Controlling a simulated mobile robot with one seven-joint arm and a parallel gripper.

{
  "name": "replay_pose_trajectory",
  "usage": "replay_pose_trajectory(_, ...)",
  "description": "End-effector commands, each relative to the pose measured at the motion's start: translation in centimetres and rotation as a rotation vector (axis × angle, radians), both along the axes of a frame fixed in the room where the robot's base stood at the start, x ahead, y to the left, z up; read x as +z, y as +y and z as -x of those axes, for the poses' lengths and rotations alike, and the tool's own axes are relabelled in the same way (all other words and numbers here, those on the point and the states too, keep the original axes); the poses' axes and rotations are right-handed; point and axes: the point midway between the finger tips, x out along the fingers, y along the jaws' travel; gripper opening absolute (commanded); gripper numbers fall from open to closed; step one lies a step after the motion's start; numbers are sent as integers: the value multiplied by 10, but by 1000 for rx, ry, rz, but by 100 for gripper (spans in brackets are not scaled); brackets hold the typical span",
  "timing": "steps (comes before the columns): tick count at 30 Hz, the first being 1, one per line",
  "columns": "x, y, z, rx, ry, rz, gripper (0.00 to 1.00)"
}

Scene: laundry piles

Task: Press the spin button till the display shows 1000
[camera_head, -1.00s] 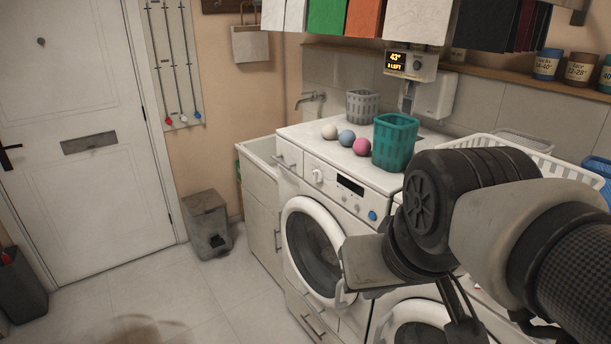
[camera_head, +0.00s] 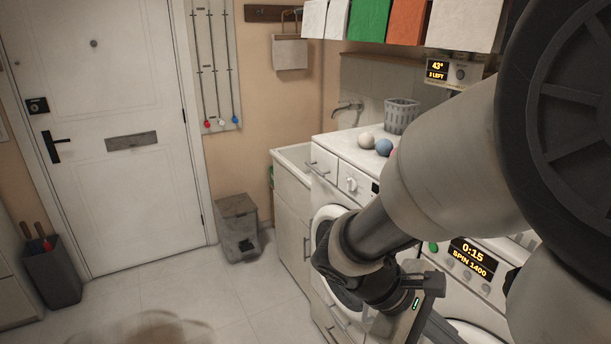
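The display (camera_head: 472,258) on the right-hand white washing machine (camera_head: 452,292) is lit and reads 0:15 and SPIN 1400. A few small round buttons sit just below the display, and a green button (camera_head: 433,247) is at its left. I cannot read which one is the spin button. My gripper (camera_head: 424,318) hangs low in front of this machine, left of and below the display. Its fingertips are not clearly visible near the bottom edge, so I cannot tell whether it is open. My arm hides part of both machines.
The left-hand washing machine (camera_head: 325,163) carries a white ball (camera_head: 366,140), a blue ball (camera_head: 384,147) and a grey basket (camera_head: 401,115). A grey bin (camera_head: 238,228) stands by the wall. A dark container (camera_head: 52,274) stands left of the door (camera_head: 105,110). The floor between is clear.

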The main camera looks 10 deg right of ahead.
Motion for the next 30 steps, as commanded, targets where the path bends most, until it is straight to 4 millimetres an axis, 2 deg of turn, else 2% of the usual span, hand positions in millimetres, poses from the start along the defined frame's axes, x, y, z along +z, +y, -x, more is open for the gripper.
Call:
replay_pose_trajectory(1,-10,-8,-5,59,77,73,0)
replay_pose_trajectory(4,-18,-22,-22,183,204,222,0)
replay_pose_trajectory(8,-29,-32,-51,361,354,411,0)
replay_pose_trajectory(12,-46,-29,-87,556,482,587,0)
replay_pose_trajectory(18,-69,-15,-123,761,585,748,0)
replay_pose_trajectory(23,-77,-8,-134,828,611,796,0)
replay_pose_trajectory(30,-78,-7,-135,837,614,801,0)
